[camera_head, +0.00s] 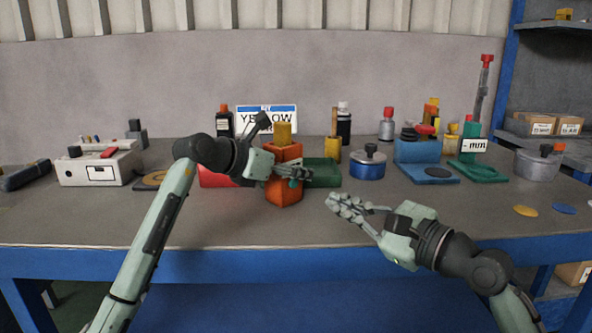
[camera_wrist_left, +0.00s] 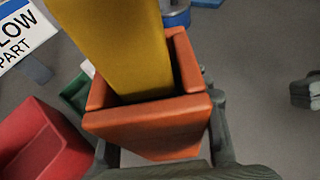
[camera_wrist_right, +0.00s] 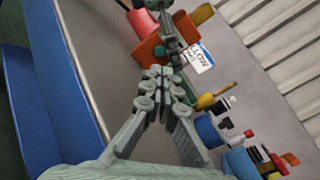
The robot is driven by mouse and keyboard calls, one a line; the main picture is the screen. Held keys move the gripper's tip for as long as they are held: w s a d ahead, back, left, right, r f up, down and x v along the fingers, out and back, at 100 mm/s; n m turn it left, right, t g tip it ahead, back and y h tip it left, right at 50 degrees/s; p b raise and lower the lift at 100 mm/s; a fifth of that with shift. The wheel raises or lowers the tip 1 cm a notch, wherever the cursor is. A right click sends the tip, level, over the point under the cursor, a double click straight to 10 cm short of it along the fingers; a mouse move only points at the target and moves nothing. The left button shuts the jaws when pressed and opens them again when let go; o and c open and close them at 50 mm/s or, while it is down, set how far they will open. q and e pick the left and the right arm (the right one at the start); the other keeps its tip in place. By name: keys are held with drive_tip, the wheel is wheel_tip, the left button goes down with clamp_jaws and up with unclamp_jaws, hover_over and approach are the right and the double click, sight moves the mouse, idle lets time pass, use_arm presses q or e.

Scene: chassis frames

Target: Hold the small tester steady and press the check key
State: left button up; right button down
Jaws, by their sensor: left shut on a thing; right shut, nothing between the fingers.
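My left gripper (camera_head: 293,172) is shut on an orange open-topped box (camera_head: 284,192) standing near the middle of the table. In the left wrist view its fingers (camera_wrist_left: 162,135) lie on either side of the box. A yellow block (camera_head: 283,133) stands up out of the box's opening. My right gripper (camera_head: 346,206) is shut and empty, to the right of the box and apart from it. In the right wrist view its fingertips (camera_wrist_right: 160,75) are together. A white device (camera_head: 100,164) with a dark-framed panel and red top part stands at left; I cannot tell which thing is the tester.
A red bin (camera_head: 215,178) and a green bin (camera_head: 323,173) flank the orange box. A blue pot (camera_head: 368,165) stands behind my right gripper. Green and blue stands (camera_head: 418,152) with small parts are at right. The table's front middle is clear.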

sight(294, 183)
idle(0.4)
drive_tip(key=shift+a+r+n, duration=0.15)
drive_tip(key=shift+a+n, duration=0.05)
drive_tip(key=shift+n, duration=0.1)
drive_tip(key=a+n+g, duration=0.1)
drive_tip(key=a+n, duration=0.1)
drive_tip(key=n, duration=0.1)
drive_tip(key=a+r+n+g, duration=0.1)
drive_tip(key=n, duration=0.2)
drive_tip(key=s+a+n+g, duration=0.1)
drive_tip(key=a+n+g, duration=0.1)
drive_tip(key=n, duration=0.1)
drive_tip(key=shift+a+r, duration=0.25)
drive_tip(key=shift+a, duration=0.05)
drive_tip(key=n+g+h, duration=0.1)
drive_tip(key=n, duration=0.2)
drive_tip(key=shift+f, duration=0.15)
drive_tip(key=d+n+h, duration=0.1)
drive_tip(key=d+n, duration=0.1)
drive_tip(key=d+n+g+h, duration=0.1)
drive_tip(key=d+n+h, duration=0.3)
drive_tip(key=shift+w+f+n, duration=0.1)
drive_tip(key=shift+f+n, duration=0.2)
drive_tip(key=shift+f, duration=0.05)
drive_tip(key=shift+d+g+h, duration=0.3)
drive_tip(key=shift+w+a, duration=0.1)
drive_tip(key=shift+w+a, duration=1.4)
drive_tip(key=shift+w, duration=0.25)
drive_tip(key=shift+w+a, duration=1.4)
drive_tip(key=shift+w, duration=0.25)
